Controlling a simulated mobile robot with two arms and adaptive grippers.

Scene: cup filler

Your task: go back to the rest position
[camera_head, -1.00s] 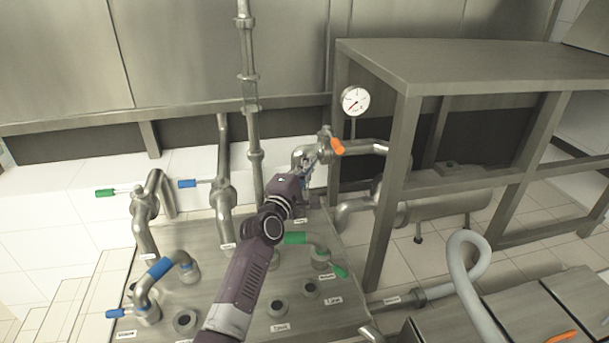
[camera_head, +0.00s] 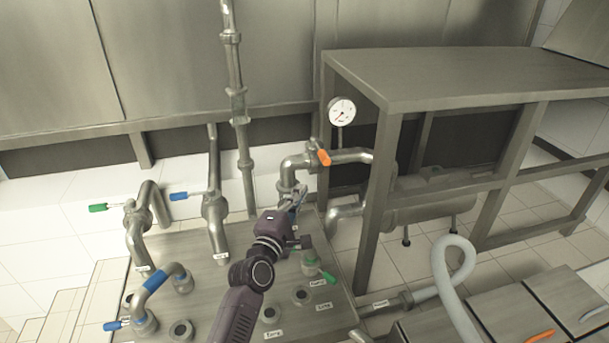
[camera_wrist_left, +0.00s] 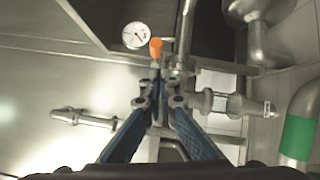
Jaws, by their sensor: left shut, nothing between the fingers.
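My left gripper (camera_head: 298,194) is shut and empty in the head view. It is just below and in front of the steel pipe elbow (camera_head: 288,170) with the orange valve handle (camera_head: 323,157). In the left wrist view the blue fingers (camera_wrist_left: 160,92) point toward the orange handle (camera_wrist_left: 156,47), with nothing held between them. I cannot tell the exact gap between fingertips and pipe. My left arm reaches in from the bottom of the head view over the steel panel. My right gripper is not in view.
A round gauge (camera_head: 341,112) stands beside a steel table (camera_head: 440,72) at the right. A blue-grip bent pipe (camera_head: 157,281) sits on the panel. A grey hose (camera_head: 441,275) loops at lower right.

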